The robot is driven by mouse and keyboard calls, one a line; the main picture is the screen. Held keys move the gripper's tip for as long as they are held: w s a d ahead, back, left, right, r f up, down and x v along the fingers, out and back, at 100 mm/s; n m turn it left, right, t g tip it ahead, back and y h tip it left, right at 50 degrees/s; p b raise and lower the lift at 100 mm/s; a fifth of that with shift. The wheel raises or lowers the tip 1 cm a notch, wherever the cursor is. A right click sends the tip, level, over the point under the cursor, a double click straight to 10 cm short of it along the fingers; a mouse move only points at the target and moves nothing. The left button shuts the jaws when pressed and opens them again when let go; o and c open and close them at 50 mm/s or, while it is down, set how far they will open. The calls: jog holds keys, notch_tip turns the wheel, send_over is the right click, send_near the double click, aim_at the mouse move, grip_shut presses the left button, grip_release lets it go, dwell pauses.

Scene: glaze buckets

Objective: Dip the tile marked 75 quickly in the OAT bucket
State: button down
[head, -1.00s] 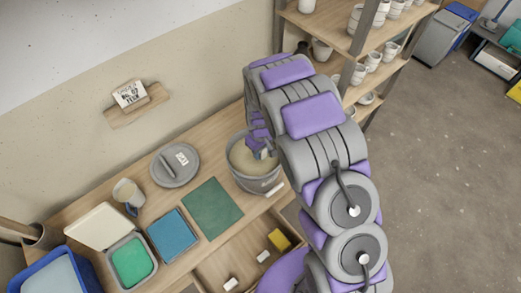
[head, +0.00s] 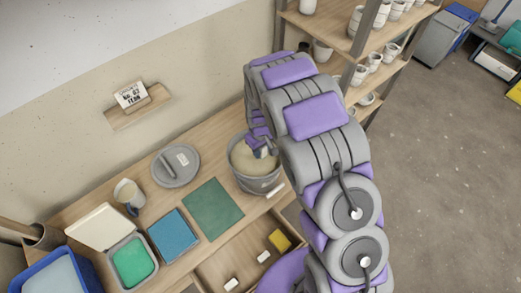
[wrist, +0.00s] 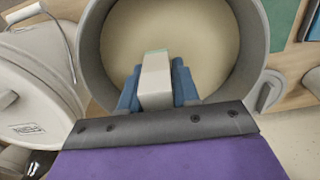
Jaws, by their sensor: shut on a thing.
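My gripper (wrist: 158,85) is shut on a pale tile (wrist: 155,75) with a thin green edge at its end. No number can be read on it. In the wrist view the tile is over the beige glaze of an open grey bucket (wrist: 90,40); I cannot tell whether it touches the glaze. In the head view the same bucket (head: 262,186) stands at the bench's right part, with my gripper (head: 265,150) at its mouth. The bucket's label cannot be read, and my arm hides its right side.
A grey lid (head: 165,180) with a label lies left of the bucket. A lidded bucket (wrist: 35,85) with a wire handle stands close by. An open drawer (head: 230,262) holds small blocks.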

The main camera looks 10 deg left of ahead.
jog(key=shift+r+p, duration=0.8)
jog(key=shift+r, duration=2.35)
